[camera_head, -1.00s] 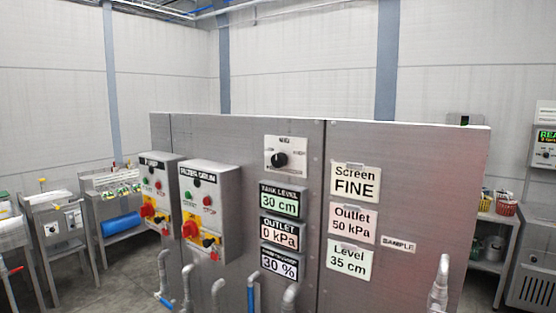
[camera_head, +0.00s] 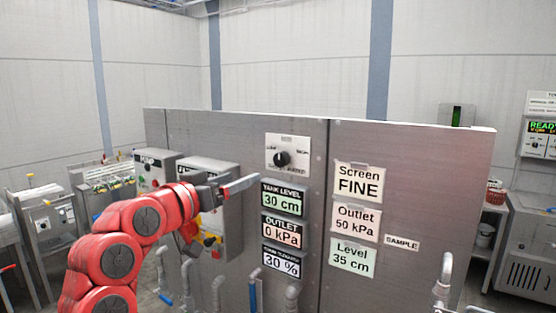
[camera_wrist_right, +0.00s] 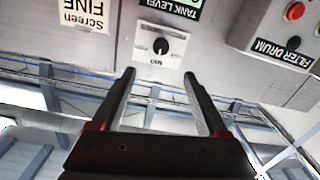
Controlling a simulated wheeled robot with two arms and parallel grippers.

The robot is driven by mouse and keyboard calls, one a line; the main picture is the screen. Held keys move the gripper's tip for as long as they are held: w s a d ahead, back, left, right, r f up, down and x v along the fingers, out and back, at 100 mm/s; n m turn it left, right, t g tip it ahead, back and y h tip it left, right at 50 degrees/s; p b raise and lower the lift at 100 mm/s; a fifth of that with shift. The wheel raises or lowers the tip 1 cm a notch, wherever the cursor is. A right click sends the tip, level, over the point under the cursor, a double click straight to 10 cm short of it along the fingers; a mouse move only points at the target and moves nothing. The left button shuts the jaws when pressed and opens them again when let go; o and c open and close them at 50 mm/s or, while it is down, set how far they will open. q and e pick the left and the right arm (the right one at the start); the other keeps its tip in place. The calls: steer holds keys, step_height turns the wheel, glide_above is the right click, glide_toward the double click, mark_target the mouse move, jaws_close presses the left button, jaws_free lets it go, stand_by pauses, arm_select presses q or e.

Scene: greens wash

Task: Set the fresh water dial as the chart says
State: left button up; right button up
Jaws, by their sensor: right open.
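A black rotary dial (camera_head: 282,158) on a white plate sits on the grey panel. Its lettering is too small to read, so I cannot tell whether it is the fresh water dial. In the right wrist view the dial (camera_wrist_right: 160,46) appears upside down, just beyond the fingertips. My right gripper (camera_head: 250,182) is beside and slightly below the dial, apart from it; its fingers (camera_wrist_right: 159,75) are open and empty. At the far right, a machine with a green READY display has a knob (camera_head: 535,144) below a white printed sheet (camera_head: 541,102), possibly the chart; its text is unreadable. My left gripper is not in view.
Below the dial are displays: tank level 30 cm (camera_head: 283,200), outlet 0 kPa (camera_head: 282,232) and 30 % (camera_head: 281,262). Cards read Screen FINE (camera_head: 359,182), Outlet 50 kPa (camera_head: 355,222), Level 35 cm (camera_head: 352,257). Switch boxes (camera_head: 208,172) stand left, partly behind my arm; pipes (camera_head: 291,297) rise in front.

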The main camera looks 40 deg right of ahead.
mark_target(279, 161)
steer(key=p+x, duration=0.5)
steer(key=x, duration=1)
steer(key=shift+w+d+r, duration=0.15)
steer(key=shift+d, duration=0.1)
steer(key=shift+w+d, duration=0.25)
steer(key=shift+d, duration=0.2)
jaws_close()
steer(key=m+b, duration=0.1)
steer(key=b, duration=0.1)
steer(key=m+b, duration=0.2)
steer(key=b, duration=0.1)
steer(key=shift+f, duration=0.4)
steer(key=m+b, duration=0.2)
steer(key=shift+r+m, duration=0.1)
steer(key=shift+m, duration=0.3)
steer(key=shift+r+m+b, duration=0.1)
steer(key=shift+m+b, duration=0.7)
steer(key=shift+m, duration=0.7)
